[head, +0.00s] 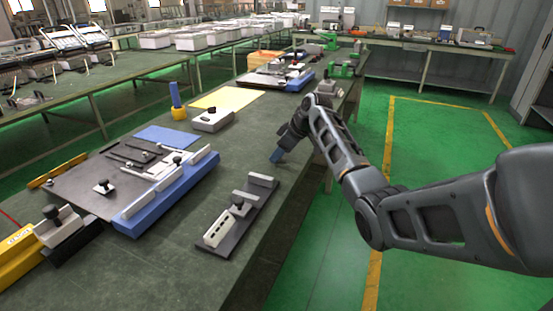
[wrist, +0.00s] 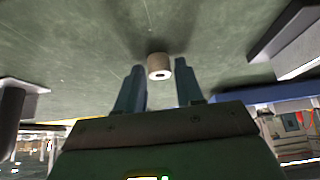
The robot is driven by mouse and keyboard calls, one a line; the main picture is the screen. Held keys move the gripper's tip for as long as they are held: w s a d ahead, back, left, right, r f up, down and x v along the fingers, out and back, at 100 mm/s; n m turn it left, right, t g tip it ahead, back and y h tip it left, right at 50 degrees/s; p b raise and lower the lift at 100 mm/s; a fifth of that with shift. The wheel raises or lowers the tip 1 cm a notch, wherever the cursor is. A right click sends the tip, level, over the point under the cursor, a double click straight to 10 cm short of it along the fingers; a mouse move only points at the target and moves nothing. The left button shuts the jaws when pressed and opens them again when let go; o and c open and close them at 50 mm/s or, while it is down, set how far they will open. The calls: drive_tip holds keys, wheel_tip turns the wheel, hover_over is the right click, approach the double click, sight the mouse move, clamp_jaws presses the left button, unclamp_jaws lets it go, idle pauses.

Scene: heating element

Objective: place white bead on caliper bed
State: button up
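The white bead (wrist: 159,66) is a small pale cylinder with a hole in its end. In the wrist view it stands on the green table between the tips of my gripper (wrist: 160,80), with a gap to each finger. The blue fingers are apart and hold nothing. In the head view my gripper (head: 277,155) points down close to the table near its right edge; the bead cannot be made out there. A dark plate with grey blocks and a black knob (head: 240,210) lies nearer; I cannot tell for sure whether this is the caliper bed.
A blue-edged fixture (head: 165,195) with dark plates lies left of my gripper. A grey block with a knob (head: 213,119), a yellow sheet (head: 228,98) and a blue cylinder in a yellow base (head: 177,101) stand farther back. The table (head: 185,260) is bare around the dark plate.

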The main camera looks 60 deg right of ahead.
clamp_jaws()
